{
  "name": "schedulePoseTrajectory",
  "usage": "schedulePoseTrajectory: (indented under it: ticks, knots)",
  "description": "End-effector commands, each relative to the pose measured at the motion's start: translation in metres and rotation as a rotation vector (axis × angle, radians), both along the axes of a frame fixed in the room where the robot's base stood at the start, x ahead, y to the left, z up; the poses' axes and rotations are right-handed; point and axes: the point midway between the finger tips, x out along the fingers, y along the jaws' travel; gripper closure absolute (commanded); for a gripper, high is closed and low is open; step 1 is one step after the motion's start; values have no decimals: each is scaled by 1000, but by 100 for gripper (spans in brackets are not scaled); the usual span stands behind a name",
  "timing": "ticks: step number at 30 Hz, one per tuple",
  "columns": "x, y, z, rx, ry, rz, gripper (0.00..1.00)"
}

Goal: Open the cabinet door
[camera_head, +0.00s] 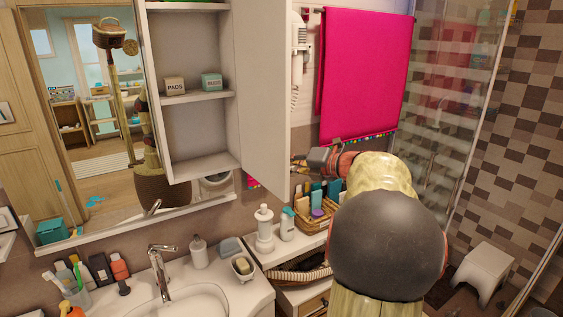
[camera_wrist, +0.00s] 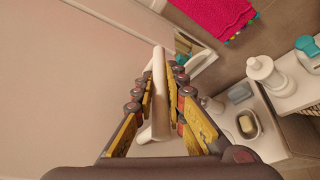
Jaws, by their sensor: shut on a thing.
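The white cabinet door (camera_head: 265,95) stands swung outward from the wall cabinet (camera_head: 205,98), and the inner shelves show. My gripper (camera_head: 298,163) is at the lower right edge of the door in the head view, with the fingertips partly hidden by the door. In the wrist view my gripper (camera_wrist: 160,100) has its yellow-padded fingers on both sides of a pale upright bar (camera_wrist: 158,90), which looks like the door's handle. The gripper is shut on this bar. The door's pale face (camera_wrist: 70,70) fills the left of the wrist view.
Shelves hold a pads box (camera_head: 175,84) and a teal box (camera_head: 211,81). Below are a sink (camera_head: 190,300) with tap (camera_head: 162,272), a white pump bottle (camera_head: 264,230) and a wicker basket (camera_head: 302,212). A pink towel (camera_head: 365,75) hangs right of the door.

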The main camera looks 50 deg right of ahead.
Motion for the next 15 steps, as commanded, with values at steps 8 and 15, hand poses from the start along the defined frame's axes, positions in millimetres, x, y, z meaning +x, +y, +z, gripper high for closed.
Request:
schedulePoseTrajectory:
  ticks: [8, 15]
  knots:
    - [0, 1, 1, -1, -1, 0, 83]
    - [0, 1, 0, -1, 0, 0, 70]
